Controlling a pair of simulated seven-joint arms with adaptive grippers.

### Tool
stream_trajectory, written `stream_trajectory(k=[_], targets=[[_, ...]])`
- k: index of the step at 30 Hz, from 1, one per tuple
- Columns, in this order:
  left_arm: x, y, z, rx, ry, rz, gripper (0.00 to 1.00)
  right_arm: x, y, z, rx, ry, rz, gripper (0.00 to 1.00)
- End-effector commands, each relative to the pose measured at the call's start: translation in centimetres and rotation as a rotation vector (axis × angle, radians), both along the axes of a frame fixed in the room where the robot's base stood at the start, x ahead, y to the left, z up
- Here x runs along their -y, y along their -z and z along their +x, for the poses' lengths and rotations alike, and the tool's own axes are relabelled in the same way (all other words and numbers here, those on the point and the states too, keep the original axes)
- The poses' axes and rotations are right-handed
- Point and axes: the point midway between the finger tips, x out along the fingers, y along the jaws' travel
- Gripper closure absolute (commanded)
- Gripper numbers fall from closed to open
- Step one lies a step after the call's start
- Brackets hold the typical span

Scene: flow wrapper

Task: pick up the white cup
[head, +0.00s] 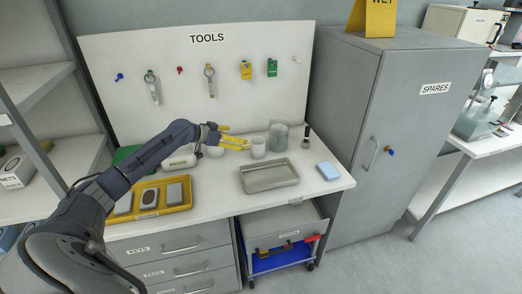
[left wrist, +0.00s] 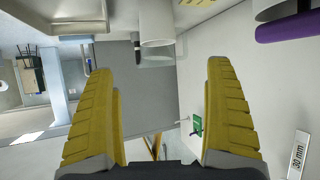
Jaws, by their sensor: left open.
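A white cup (head: 258,148) stands upright on the white bench, left of a grey, see-through-looking jar (head: 279,138). My left gripper (head: 236,142) has yellow fingers and reaches in from the left, just left of the cup. Its fingers are apart with nothing between them. In the left wrist view the left gripper (left wrist: 163,72) is open, and a pale cup-like cylinder (left wrist: 157,25) shows at the top, beyond the fingertips. I cannot tell from these views whether a finger touches the cup. My right gripper is not in view.
A metal tray (head: 270,187) lies in front of the cup, with a blue block (head: 328,171) to its right. A dark upright tool (head: 306,136) stands behind right. A yellow tray (head: 178,207) lies front left. The tools board (head: 207,100) rises behind; the grey cabinet (head: 345,110) stands right.

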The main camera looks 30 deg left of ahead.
Motion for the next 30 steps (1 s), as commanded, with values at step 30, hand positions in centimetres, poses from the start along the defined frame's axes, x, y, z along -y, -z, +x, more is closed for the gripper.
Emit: stream_trajectory(k=[30], targets=[[3.9,5.7,9.5,0.001,-0.002,-0.004,0.13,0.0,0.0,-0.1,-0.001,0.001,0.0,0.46]])
